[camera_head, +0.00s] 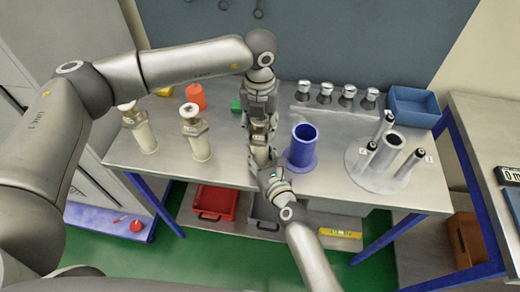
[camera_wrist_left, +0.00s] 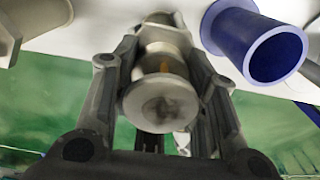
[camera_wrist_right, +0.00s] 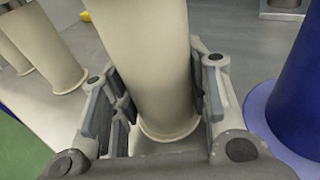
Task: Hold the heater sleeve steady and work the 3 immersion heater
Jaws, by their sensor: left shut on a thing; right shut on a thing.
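Two cream heater sleeves, (camera_head: 146,138) and (camera_head: 201,146), stand upright at the left of the bench with metal heater heads on top. A third cream sleeve stands between my two grippers, and shows large in the right wrist view (camera_wrist_right: 150,60). My right gripper (camera_head: 264,165) is shut around its lower part, seen in the right wrist view (camera_wrist_right: 160,100). My left gripper (camera_head: 261,112) comes from above and is shut on the round metal heater head (camera_wrist_left: 160,100) at the sleeve's top. The arms hide most of this sleeve in the head view.
A blue flanged cylinder (camera_head: 302,146) stands close right of the held sleeve. Further right is a round stand (camera_head: 375,182) with upright rods. Several metal knobs (camera_head: 325,93) line the back, beside a blue bin (camera_head: 414,106). An orange cylinder (camera_head: 196,96) is behind.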

